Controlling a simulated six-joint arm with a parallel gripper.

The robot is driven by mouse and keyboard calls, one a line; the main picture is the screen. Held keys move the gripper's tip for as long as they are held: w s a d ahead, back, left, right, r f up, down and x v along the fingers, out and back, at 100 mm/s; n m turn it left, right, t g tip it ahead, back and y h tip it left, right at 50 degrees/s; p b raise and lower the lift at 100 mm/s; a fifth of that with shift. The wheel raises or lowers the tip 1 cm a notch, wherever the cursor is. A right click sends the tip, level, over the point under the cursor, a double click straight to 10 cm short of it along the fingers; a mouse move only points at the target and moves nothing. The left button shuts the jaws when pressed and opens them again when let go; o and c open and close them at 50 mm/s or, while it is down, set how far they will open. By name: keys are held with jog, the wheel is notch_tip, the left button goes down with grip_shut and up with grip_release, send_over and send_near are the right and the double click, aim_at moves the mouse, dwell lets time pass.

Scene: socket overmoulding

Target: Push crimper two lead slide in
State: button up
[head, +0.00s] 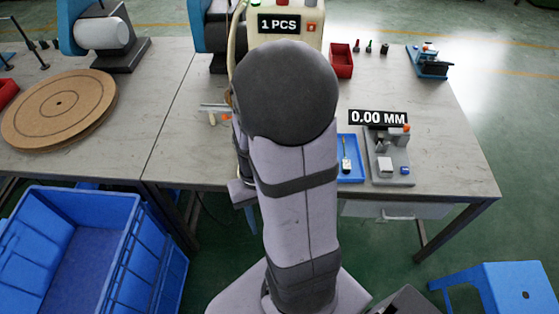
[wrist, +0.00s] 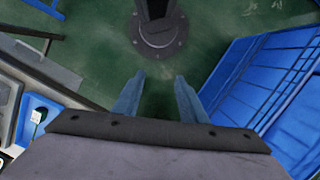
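My gripper (wrist: 160,92) shows in the wrist view with its two blue-grey fingers apart and green floor between them. It holds nothing. In the head view part of it (head: 250,217) shows beside my arm, near the table's front edge. Two blue machines stand at the back of the tables: one at the left (head: 72,28) with a white drum, and one (head: 204,28) partly hidden by the beige machine and my arm. I cannot tell which is crimper two. A small pale bar (head: 213,107) lies left of my arm. I cannot tell whether it is the lead slide.
A beige machine (head: 308,32) reads "1 PCS". Right of my arm are a blue tray (head: 357,174), a gauge (head: 389,168) reading "0.00 MM" and a red bin (head: 341,65). A round wooden board (head: 90,102) lies left. A blue crate (head: 158,250) and stool (head: 500,285) stand in front.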

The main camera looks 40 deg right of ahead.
jog(key=w+d+f+m, duration=0.2)
jog(key=w+d+f, duration=0.1)
jog(key=d, duration=0.3)
jog(key=w+d+f+m, duration=0.1)
jog(key=w+d+f, duration=0.15)
jog(key=d, duration=0.25)
jog(key=w+d+r+m, duration=0.1)
jog(key=w+d, duration=0.1)
jog(key=w, duration=0.1)
jog(key=w+d+r+m+t, duration=0.1)
jog(key=w+d, duration=0.2)
jog(key=w+d+r+m+t+h, duration=0.1)
jog(key=w+d+r, duration=0.1)
jog(key=w, duration=0.2)
jog(key=shift+d+m+b, duration=0.3)
jog(key=shift+s+a+f+m, duration=0.1)
jog(key=shift+s+m, duration=0.05)
jog(key=shift+m, duration=0.35)
jog(key=shift+f+p, duration=1.2)
jog(key=shift+f, duration=2.45)
grip_shut()
